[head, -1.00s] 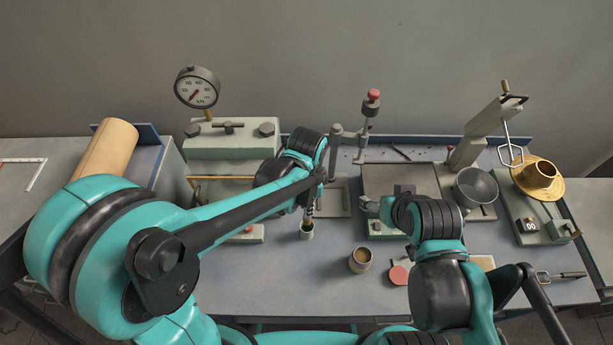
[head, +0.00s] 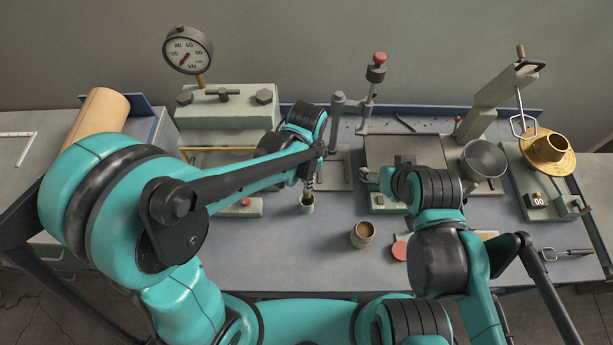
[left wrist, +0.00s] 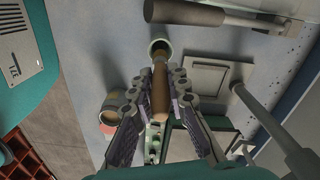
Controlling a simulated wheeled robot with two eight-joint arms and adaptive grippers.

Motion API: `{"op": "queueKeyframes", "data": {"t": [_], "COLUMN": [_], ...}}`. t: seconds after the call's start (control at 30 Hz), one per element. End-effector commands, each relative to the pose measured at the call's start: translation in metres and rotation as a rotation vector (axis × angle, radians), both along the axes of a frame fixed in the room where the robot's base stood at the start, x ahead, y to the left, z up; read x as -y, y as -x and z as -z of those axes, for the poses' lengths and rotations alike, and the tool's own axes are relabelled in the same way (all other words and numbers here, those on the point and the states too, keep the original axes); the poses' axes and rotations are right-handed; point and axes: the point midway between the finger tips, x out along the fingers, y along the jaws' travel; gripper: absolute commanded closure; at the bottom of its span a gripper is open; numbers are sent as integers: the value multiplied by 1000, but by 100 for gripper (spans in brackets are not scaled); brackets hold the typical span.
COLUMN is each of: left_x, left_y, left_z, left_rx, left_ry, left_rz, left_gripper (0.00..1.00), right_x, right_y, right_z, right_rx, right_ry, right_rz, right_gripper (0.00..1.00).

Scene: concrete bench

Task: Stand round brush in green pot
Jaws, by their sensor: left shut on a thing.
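The green pot (head: 307,207) is a small pale green cup standing on the bench. Its round mouth shows in the left wrist view (left wrist: 159,44). My left gripper (head: 309,183) is just above the pot, shut on the round brush. The brush's brown handle (left wrist: 160,82) lies between the fingers in the left wrist view. The brush's far end is at the pot's mouth; how deep it reaches is hidden. My right gripper (head: 369,176) is to the right of the pot, mostly behind its own wrist, so its jaws are unclear.
A tin (head: 362,234) and a red disc (head: 399,250) are in front, right of the pot. A gauge press (head: 228,107) stands behind left. A red-topped stand (head: 372,90), a grey bowl (head: 483,160) and a brass funnel (head: 549,148) stand behind right. Bench left of the tin is clear.

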Motion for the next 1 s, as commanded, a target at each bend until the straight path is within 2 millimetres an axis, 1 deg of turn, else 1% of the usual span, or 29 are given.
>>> {"op": "queueKeyframes", "data": {"t": [0.03,0.7,0.83,1.0], "left_x": [0,0,0,0], "left_y": [0,0,0,0], "left_z": [7,63,68,69], "left_rx": [0,0,0,0], "left_ry": [0,0,0,0], "left_rz": [0,0,0,0], "left_gripper": [100,100,100,100], "right_x": [0,0,0,0], "right_y": [0,0,0,0], "right_z": [6,54,59,59], "right_rx": [0,0,0,0], "right_ry": [0,0,0,0], "right_rz": [0,0,0,0], "right_gripper": [28,28,28,28]}}
